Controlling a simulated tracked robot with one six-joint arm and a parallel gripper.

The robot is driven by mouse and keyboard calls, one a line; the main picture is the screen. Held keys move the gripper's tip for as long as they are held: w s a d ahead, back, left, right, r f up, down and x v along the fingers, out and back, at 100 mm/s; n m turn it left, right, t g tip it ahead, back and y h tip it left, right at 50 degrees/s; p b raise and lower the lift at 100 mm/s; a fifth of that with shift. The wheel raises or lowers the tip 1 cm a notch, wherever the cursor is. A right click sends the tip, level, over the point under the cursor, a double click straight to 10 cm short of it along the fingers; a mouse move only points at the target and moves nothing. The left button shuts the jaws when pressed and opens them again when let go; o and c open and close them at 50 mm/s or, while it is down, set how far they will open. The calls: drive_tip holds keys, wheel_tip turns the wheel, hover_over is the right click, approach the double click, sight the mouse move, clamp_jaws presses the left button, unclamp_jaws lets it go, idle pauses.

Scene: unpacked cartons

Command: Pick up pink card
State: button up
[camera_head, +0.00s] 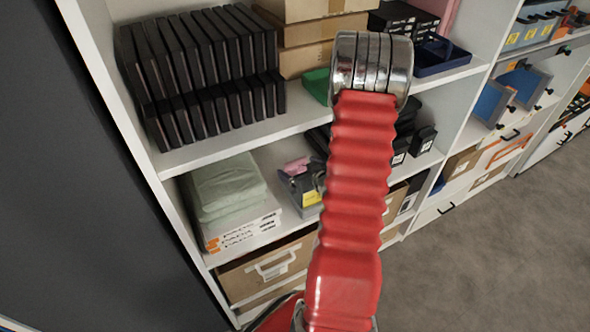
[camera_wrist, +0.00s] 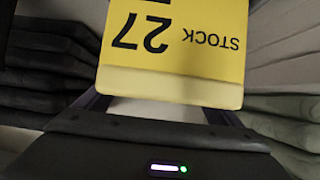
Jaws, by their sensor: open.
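A small pink item (camera_head: 297,166), which may be the pink card, shows on the middle shelf in the head view. It is at the top of a grey bin (camera_head: 289,187) with a yellow label. The wrist view shows a yellow label (camera_wrist: 175,45) close up and upside down, reading "STOCK 27". The dark body of my gripper (camera_wrist: 165,140) fills the bottom of that view, with a small lit strip. My gripper is open, and its fingertips are not clearly shown. No pink shows in the wrist view. In the head view my red arm hides part of the shelf beside the bin.
Folded grey-green cloth (camera_head: 222,187) lies left of the bin, and black boxes (camera_head: 423,141) stand to its right. Cardboard boxes (camera_head: 268,268) sit below. The grey floor (camera_head: 490,255) at right is clear.

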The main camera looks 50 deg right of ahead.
drive_tip(key=c, duration=1.1)
drive_tip(key=shift+c, duration=0.2)
